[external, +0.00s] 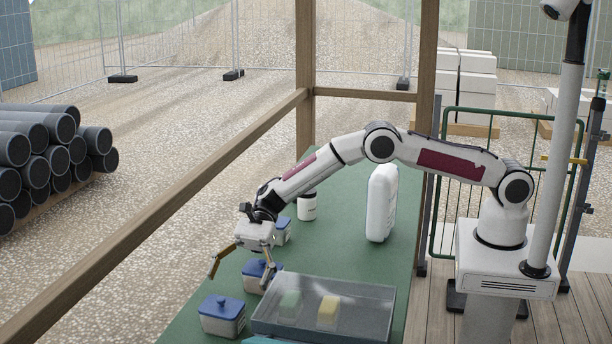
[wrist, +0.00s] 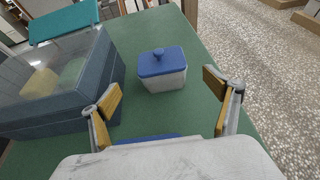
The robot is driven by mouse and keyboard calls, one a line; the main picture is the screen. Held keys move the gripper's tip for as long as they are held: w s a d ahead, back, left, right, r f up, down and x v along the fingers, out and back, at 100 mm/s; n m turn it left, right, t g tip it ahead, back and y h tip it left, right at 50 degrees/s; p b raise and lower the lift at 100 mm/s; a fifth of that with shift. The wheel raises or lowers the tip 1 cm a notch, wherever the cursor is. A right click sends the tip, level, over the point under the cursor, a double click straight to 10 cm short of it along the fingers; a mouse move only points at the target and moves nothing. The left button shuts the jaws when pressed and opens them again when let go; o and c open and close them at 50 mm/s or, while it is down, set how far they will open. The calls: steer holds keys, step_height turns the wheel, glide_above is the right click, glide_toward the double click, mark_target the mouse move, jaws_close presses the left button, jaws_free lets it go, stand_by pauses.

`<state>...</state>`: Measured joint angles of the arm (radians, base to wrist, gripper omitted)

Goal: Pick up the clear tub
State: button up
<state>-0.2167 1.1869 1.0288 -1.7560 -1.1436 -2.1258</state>
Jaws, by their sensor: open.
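Several small tubs with blue lids and pale, cloudy bodies stand on the green table. The front one (external: 222,318) shows whole in the wrist view (wrist: 163,72), ahead of my fingers. The middle one (external: 256,277) is partly behind my gripper (external: 240,278); a blue lid edge (wrist: 146,138) shows at the bottom of the wrist view. A third (external: 284,231) is beside my wrist, partly hidden. My gripper (wrist: 165,98) is open, pointing down, with nothing seen between the fingers. I cannot tell which tub is the clear one.
A big see-through bin (external: 375,305), also left in the wrist view (wrist: 75,125), holds a yellow block (external: 328,312) and a green block (external: 290,305). A white jug (external: 381,203) and a dark-lidded white jar (external: 307,208) stand farther back. A teal item (wrist: 62,22) lies beyond the bin.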

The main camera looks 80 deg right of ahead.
mark_target(221, 306)
steer(key=shift+x, duration=1.3)
steer(key=shift+a, duration=0.15)
steer(key=shift+w+a+f, duration=0.15)
steer(key=shift+a, duration=1.25)
steer(key=shift+x, duration=1.1)
steer(key=c, duration=2)
steer(key=shift+o, duration=0.2)
